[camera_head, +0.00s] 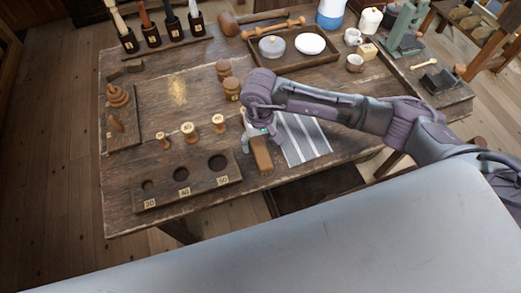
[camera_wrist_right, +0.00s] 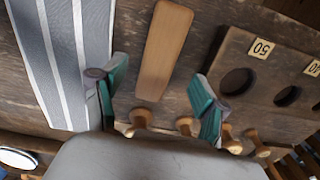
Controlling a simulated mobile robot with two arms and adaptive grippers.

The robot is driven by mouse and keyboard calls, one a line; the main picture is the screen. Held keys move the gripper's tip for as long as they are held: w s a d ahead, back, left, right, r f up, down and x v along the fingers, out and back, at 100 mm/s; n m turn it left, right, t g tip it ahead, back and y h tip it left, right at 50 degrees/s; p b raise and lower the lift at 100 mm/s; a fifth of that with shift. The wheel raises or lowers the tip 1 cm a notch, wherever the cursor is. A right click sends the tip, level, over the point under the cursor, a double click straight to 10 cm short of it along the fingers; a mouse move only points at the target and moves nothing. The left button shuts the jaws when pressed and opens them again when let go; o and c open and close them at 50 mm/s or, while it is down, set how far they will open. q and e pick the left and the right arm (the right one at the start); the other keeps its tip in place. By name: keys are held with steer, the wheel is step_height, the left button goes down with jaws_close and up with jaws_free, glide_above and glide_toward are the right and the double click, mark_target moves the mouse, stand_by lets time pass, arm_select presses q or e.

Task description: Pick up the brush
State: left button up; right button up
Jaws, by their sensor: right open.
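The brush seems to be the long brown wooden piece (camera_head: 262,158) lying near the table's front edge; bristles are not visible. It also shows in the right wrist view (camera_wrist_right: 163,50), with its near end pointing between my fingers. My right gripper (camera_head: 259,134) is over the far end of the piece and hides part of it in the head view. In the wrist view my right gripper (camera_wrist_right: 156,95) is open, one green-tipped finger to each side, with nothing held. My left gripper is not in view.
A striped grey cloth (camera_head: 303,138) lies just right of the brush. A dark block with round holes (camera_head: 200,190) lies to its left. Small turned spools (camera_head: 218,122) stand behind the block. Two wooden jars (camera_head: 223,70) and a tray (camera_head: 262,64) stand farther back.

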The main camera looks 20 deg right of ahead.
mark_target(261, 150)
steer(key=shift+f, duration=0.25)
step_height(261, 150, down, 4)
steer(key=shift+s+d+f+p, duration=0.1)
steer(key=shift+p, duration=0.9)
steer(key=shift+f, duration=0.45)
steer(key=shift+c, duration=0.3)
steer(key=c, duration=1.2)
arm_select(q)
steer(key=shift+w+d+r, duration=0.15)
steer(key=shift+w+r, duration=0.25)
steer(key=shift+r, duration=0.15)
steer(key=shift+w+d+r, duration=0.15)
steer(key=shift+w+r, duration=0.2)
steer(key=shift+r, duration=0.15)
arm_select(e)
steer(key=shift+c, duration=0.2)
